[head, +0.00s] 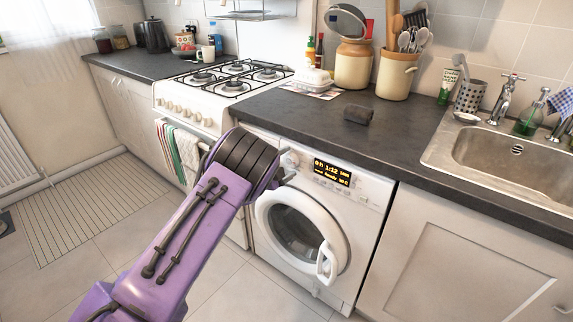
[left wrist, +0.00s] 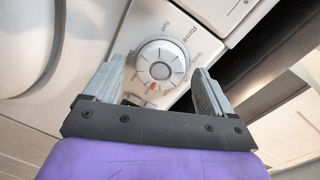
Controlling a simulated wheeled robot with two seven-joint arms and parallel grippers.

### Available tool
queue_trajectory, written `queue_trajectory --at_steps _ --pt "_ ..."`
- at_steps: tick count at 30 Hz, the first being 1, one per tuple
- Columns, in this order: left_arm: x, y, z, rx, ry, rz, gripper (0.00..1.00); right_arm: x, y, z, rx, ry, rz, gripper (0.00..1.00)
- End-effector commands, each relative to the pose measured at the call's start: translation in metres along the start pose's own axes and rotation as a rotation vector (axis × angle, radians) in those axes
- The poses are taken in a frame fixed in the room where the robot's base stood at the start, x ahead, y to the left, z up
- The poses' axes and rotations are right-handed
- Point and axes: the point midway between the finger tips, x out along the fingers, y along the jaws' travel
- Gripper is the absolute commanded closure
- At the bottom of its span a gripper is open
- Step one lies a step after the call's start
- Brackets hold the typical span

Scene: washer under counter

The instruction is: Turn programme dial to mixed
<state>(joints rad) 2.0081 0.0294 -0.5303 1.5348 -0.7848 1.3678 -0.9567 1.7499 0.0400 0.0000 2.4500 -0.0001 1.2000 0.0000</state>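The programme dial (left wrist: 161,60) is a round white knob with a grey ribbed centre on the washer's panel, seen in the left wrist view. A red mark on it points toward the bottom of that picture. Printed words around it include "Spin" and "Rinse"; others are cut off or hidden. My left gripper (left wrist: 159,72) is open, one finger on each side of the dial, with small gaps showing. In the head view my purple left arm hides the dial. The white washer (head: 262,240) has a lit display (head: 332,172) with yellow text. My right gripper is not in view.
The washer's round door (head: 300,228) is shut, its handle (head: 326,262) sticking out. The dark counter (head: 300,115) overhangs the panel. A dark cloth or sponge (head: 358,114) lies on it. The stove (head: 225,85) is left, the sink (head: 510,150) right.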

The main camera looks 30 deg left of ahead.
Motion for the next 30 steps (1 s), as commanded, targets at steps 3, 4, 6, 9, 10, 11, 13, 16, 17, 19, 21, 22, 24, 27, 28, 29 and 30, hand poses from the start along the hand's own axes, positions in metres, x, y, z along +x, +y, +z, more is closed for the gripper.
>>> queue_trajectory --at_steps 3,4,6,9,10,11,13,16,17,19,21,22,24,27,28,29,30 --pt "0.0 0.0 0.0 0.0 0.0 0.0 0.16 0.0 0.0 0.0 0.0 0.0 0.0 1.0" --pt "-0.001 0.0 0.0 0.0 0.0 0.0 0.16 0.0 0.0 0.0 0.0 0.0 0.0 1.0" --pt "-0.005 0.0 0.0 0.0 0.0 0.0 0.16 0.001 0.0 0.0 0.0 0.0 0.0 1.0" --pt "-0.022 0.0 0.0 0.0 -0.001 0.001 0.16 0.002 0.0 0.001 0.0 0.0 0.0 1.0" --pt "-0.029 0.0 0.0 -0.001 -0.002 0.0 0.16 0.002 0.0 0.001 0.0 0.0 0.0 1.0" --pt "-0.037 0.001 0.001 -0.001 -0.003 0.001 0.16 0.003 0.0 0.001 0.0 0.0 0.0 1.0" --pt "-0.054 0.001 0.001 0.0 -0.003 0.001 0.16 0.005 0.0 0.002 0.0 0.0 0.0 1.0" --pt "-0.077 0.001 0.001 -0.001 -0.002 0.0 0.16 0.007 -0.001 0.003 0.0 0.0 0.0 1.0" --pt "-0.083 0.001 0.001 -0.001 -0.002 0.0 0.16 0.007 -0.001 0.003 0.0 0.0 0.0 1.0" --pt "-0.094 0.001 0.001 0.0 -0.001 0.001 0.16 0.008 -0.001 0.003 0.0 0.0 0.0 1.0" --pt "-0.101 0.001 0.0 0.0 0.0 0.0 0.16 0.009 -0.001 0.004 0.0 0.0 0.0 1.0" --pt "-0.103 0.001 0.0 0.0 -0.001 0.0 0.16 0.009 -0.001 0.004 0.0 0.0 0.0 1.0" --pt "-0.106 0.0 0.0 0.001 0.0 0.0 0.16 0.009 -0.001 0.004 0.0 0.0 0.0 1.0" --pt "-0.106 0.0 0.0 0.0 0.0 -0.001 0.16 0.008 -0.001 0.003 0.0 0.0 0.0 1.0" --pt "-0.106 0.0 0.0 0.0 0.0 -0.001 0.16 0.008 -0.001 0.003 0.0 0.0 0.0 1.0" --pt "-0.106 0.0 0.0 0.0 0.0 0.0 0.16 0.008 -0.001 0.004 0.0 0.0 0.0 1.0" --pt "-0.106 0.0 0.0 0.0 0.0 0.0 0.16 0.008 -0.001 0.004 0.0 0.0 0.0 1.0"
